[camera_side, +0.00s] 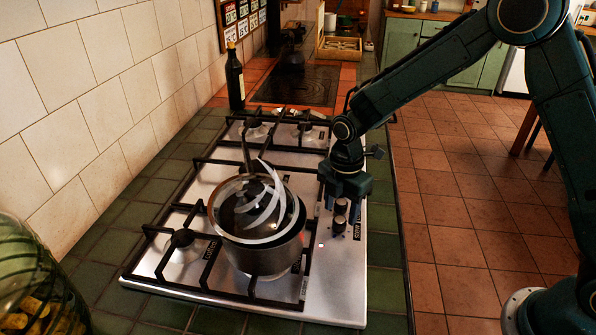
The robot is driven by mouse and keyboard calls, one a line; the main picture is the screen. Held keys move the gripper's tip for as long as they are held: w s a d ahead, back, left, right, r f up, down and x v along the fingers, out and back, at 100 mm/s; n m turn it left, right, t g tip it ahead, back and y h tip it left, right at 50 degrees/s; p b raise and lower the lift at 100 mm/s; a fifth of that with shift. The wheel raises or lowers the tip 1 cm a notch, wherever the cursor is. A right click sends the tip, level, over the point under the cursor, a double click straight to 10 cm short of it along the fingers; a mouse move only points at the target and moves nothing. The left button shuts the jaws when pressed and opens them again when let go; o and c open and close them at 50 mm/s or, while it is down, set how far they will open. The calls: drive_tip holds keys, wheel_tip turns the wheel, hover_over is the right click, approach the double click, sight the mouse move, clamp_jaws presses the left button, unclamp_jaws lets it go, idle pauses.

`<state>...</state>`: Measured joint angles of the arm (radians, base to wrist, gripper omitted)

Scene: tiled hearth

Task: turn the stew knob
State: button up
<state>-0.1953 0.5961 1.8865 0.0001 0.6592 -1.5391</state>
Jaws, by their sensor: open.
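Control knobs stand on the right strip of the steel hob. Two show clearly, a nearer knob (339,224) and one just behind it (341,206). Small dark labels (357,231) lie beside them, too small to read surely, so I cannot tell which is the stew knob. My gripper (342,197) is open and points down over the knob row, just behind these two. Its body hides whatever lies under it, and I cannot tell whether its fingers are around a knob or touching one.
A steel pot (262,258) with a glass lid (250,205) stands on the hob (335,285), left of the knobs. Black pan supports (185,205) cover the burners. A dark bottle (235,80) stands by the wall. A glass jar (35,280) is front left.

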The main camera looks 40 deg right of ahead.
sight(340, 220)
drive_tip(key=shift+f, duration=1.65)
drive_tip(key=c, duration=1)
